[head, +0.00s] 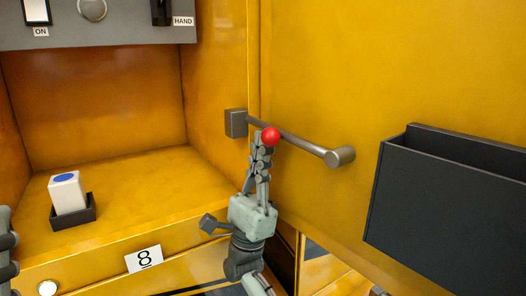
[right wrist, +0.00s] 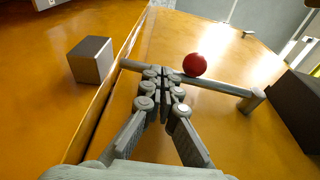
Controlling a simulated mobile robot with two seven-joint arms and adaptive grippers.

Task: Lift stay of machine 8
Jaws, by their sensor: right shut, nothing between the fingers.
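The stay is a grey bar (head: 302,142) across the yellow door, with a red ball (head: 270,137) on it. Its right end meets a round grey pivot (head: 341,156) on the door. Its left end is by a grey block (head: 236,123) on the frame; in the right wrist view a small gap shows between bar (right wrist: 215,84) and block (right wrist: 90,60). My right gripper (head: 264,142) is shut and empty, its fingertips at the bar just left of the red ball (right wrist: 195,64). I cannot tell whether they touch it. My left gripper (head: 6,252) shows only partly at the left edge.
A dark open bin (head: 440,200) hangs on the door at right. A white block with a blue spot (head: 66,192) stands in a dark holder on the ledge. A label "8" (head: 144,259) is on the front below. A switch panel (head: 120,25) is above.

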